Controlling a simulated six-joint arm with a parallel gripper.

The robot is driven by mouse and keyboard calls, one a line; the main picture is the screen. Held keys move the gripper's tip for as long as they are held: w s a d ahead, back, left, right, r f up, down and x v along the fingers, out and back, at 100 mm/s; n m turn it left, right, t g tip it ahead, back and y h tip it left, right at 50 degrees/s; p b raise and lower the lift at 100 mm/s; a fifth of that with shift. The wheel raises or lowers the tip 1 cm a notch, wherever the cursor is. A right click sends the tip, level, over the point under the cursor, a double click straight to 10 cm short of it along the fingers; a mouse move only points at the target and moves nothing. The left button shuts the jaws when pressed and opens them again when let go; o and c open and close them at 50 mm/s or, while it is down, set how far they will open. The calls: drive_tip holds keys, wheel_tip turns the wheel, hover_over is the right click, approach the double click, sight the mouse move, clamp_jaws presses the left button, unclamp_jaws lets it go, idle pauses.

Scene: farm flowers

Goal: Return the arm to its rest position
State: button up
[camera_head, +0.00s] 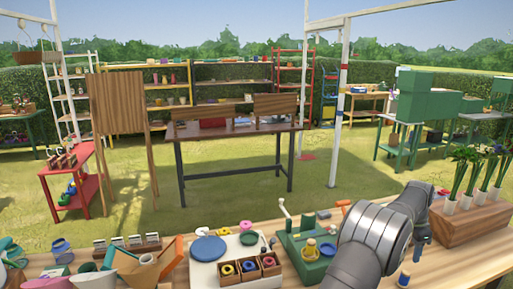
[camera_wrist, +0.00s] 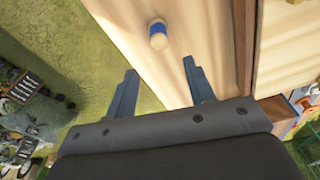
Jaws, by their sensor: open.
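My arm reaches in from the lower right of the head view, bent over the wooden workbench (camera_head: 465,262). My gripper (camera_head: 424,240) shows there only in part, near the bench's right end and beside the planter block. In the wrist view my gripper (camera_wrist: 160,66) has its two blue-grey fingers well apart with nothing between them.
A wooden block of potted green stems (camera_head: 472,222) stands close right of my arm. A green device (camera_head: 302,255), a box of coloured rolls (camera_head: 250,270) and a blue plate (camera_head: 208,249) crowd the bench to the left. Grass lies beyond the bench edge.

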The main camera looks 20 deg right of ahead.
sight(408, 271)
drive_tip(key=f, duration=0.7)
drive_tip(key=d+f, duration=0.1)
drive_tip(key=f, duration=0.3)
drive_tip(key=shift+s+d+f, duration=0.1)
drive_tip(key=shift+s+f, duration=0.15)
drive_tip(key=shift+f, duration=0.05)
drive_tip(key=shift+d+f, duration=0.1)
wheel_tip(408, 271, up, 4)
drive_tip(key=shift+f, duration=0.1)
drive_tip(key=s+r, duration=0.7)
drive_tip(key=s, duration=0.4)
drive_tip(key=w+a+r, duration=0.4)
drive_tip(key=w+a, duration=0.4)
drive_tip(key=a, duration=0.2)
drive_tip(key=w+a+r, duration=0.5)
drive_tip(key=w+a, duration=0.3)
drive_tip(key=a, duration=0.1)
drive_tip(key=w+a+f, duration=0.1)
drive_tip(key=w+f, duration=0.1)
drive_tip(key=w, duration=0.1)
drive_tip(key=w+a+f, duration=0.1)
drive_tip(key=w+f, duration=0.1)
drive_tip(key=w, duration=0.1)
drive_tip(key=w+a+f, duration=0.1)
drive_tip(key=w+f, duration=0.2)
drive_tip(key=w, duration=0.1)
drive_tip(key=shift+a, duration=0.15)
